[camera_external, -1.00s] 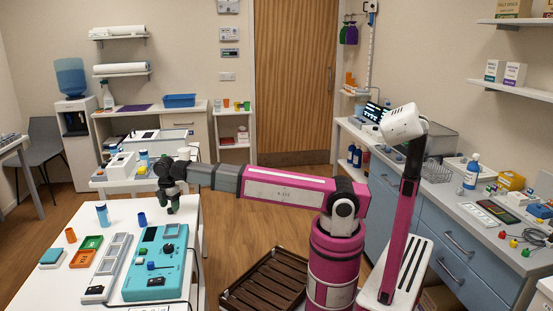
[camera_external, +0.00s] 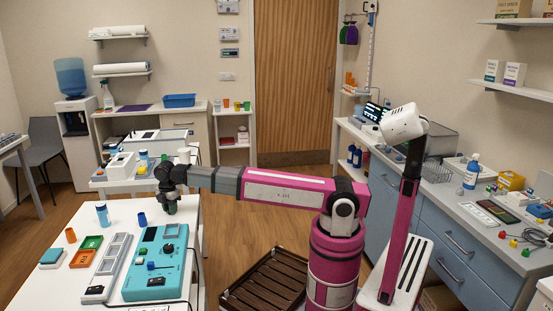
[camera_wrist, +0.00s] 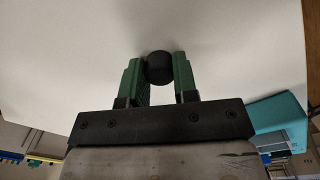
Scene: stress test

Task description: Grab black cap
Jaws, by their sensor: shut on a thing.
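The black cap (camera_wrist: 159,67) is a round dark piece between the two green fingers of my gripper (camera_wrist: 160,84) in the wrist view. Both fingers touch its sides, and the gripper is shut on it. In the external view my gripper (camera_external: 170,207) points down at the right rear part of the white table (camera_external: 120,220). The cap is too small to make out there. Whether it touches the table is hard to tell.
A teal device (camera_external: 158,272) with knobs stands on the table in front of my gripper. A blue cup (camera_external: 142,219) and a blue-capped bottle (camera_external: 103,216) stand to the left. An orange tray (camera_external: 83,258) and a grey rack (camera_external: 107,268) lie further forward.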

